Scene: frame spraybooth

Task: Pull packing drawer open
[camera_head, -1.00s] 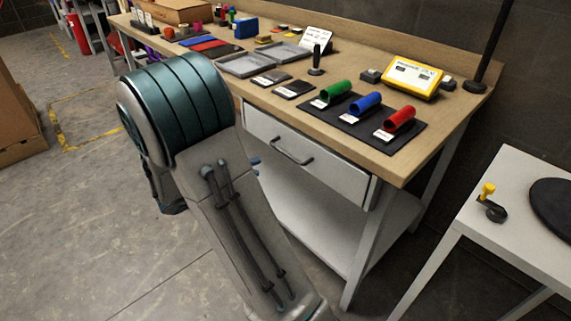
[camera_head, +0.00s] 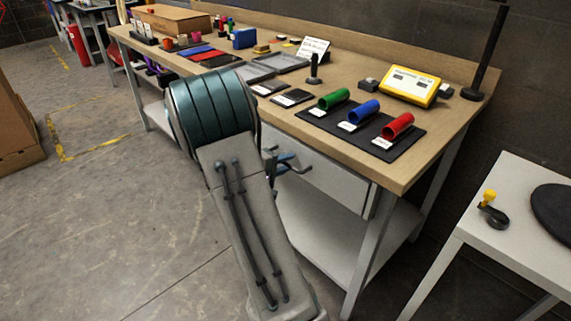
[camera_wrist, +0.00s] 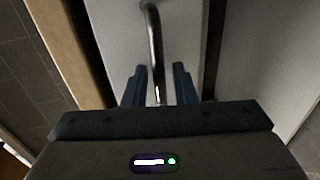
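The packing drawer (camera_head: 335,182) is a pale grey front under the wooden bench top, and it looks closed. My arm covers its left part. Its dark bar handle (camera_head: 299,168) shows just right of my arm. In the wrist view the drawer front (camera_wrist: 185,45) fills the middle and the handle (camera_wrist: 154,40) runs down between the two blue-grey fingers of my gripper (camera_wrist: 160,84). The fingers stand apart, one on each side of the handle, with gaps visible. In the head view my gripper (camera_head: 278,162) is mostly hidden behind my arm, at the handle.
The workbench (camera_head: 395,172) carries a dark mat with green, blue and red tubes (camera_head: 397,125), a yellow device (camera_head: 410,86) and grey trays. A white table (camera_head: 520,225) stands at the right.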

